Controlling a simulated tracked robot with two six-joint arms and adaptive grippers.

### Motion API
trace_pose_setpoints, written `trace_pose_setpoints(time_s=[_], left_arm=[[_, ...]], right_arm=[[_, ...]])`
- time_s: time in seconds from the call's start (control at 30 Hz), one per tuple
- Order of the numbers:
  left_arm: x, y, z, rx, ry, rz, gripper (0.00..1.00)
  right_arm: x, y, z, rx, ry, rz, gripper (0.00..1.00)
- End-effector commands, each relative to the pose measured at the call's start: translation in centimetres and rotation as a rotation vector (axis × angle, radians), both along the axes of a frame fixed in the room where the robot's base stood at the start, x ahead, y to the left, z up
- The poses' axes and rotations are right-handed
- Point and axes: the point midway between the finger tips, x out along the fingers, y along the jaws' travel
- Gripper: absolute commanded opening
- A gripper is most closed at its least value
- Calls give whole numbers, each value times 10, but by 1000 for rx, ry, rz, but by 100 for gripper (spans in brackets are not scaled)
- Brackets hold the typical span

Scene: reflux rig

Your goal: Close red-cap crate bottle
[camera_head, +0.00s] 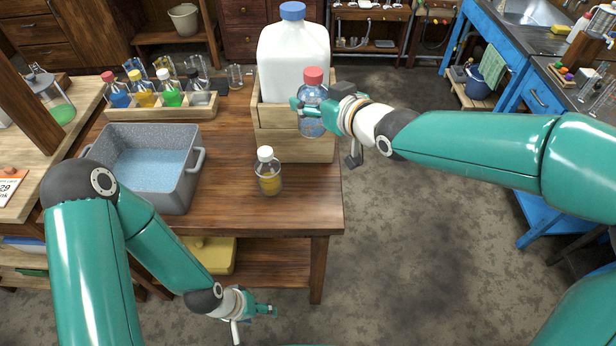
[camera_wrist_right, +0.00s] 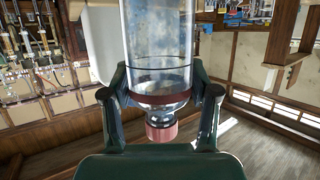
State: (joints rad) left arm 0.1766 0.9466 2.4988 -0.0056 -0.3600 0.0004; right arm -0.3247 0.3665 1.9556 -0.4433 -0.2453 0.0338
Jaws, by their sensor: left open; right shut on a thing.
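The red-cap bottle (camera_head: 311,122) is clear with a bluish tint, upright, its red cap (camera_head: 312,76) on its mouth. It overlaps the front right of the wooden crate (camera_head: 285,148) in the head view; I cannot tell whether anything supports it from below. My right gripper (camera_head: 298,104) is shut around its upper body, just below the cap. In the right wrist view the bottle (camera_wrist_right: 160,50) appears upside down between both fingers, its cap (camera_wrist_right: 161,128) towards the palm. My left gripper (camera_head: 272,311) is open and empty, low in front of the table.
A large white jug (camera_head: 292,60) with a blue cap stands in the crate. A white-capped bottle (camera_head: 268,178) of yellow liquid stands in front of it. A grey tub (camera_head: 180,190) and a rack (camera_head: 165,112) of colored bottles are left. The table's front right is clear.

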Motion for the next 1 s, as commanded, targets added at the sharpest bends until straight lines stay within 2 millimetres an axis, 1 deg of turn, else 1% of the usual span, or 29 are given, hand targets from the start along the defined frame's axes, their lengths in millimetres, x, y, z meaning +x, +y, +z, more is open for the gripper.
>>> trace_pose_setpoints(time_s=[0.17,0.4,0.5,0.6,0.73,1.0], left_arm=[[0,0,1,0,0,0,63],[0,0,6,0,0,0,63],[0,0,8,0,0,0,63],[0,0,10,0,0,0,63],[0,0,10,0,0,0,63],[0,0,10,0,0,0,63]], right_arm=[[0,0,-37,-2,10,0,0],[0,-1,-102,-2,8,-2,0],[-1,-1,-126,-2,8,-2,0],[-1,-1,-143,-2,5,-2,0],[0,-1,-154,-2,1,-2,0],[0,0,-156,-1,-2,-1,0]])
